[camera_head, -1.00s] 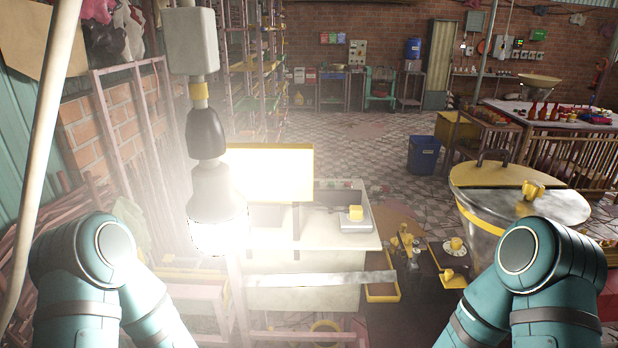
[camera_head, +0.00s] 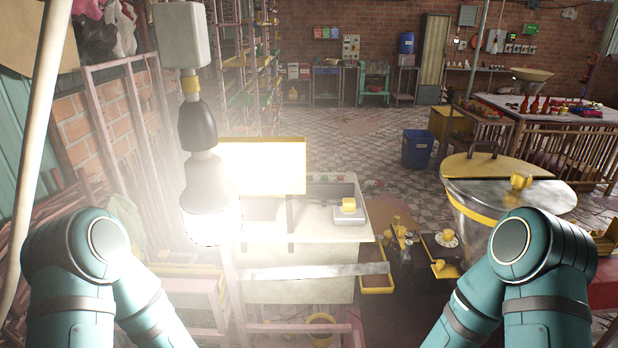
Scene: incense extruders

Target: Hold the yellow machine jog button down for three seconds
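A pale machine or cabinet (camera_head: 300,270) stands low in the middle of the head view. On its top at the right is a small grey plate (camera_head: 350,217) with a yellow block (camera_head: 348,204) on it, which may be the jog button. I cannot tell for sure. A few small coloured spots lie along the cabinet's far edge, too small to make out. My teal arms show at both lower corners, but neither gripper is in view. Nothing of mine is seen touching the machine.
A glowing lamp (camera_head: 211,195) hangs at left of centre, before a bright yellow-edged panel (camera_head: 262,166). A metal drum with a yellow lid (camera_head: 505,167) stands at right. Small yellow pieces lie on low trays (camera_head: 378,285) beside the cabinet. A blue bin (camera_head: 418,149) stands on open floor behind.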

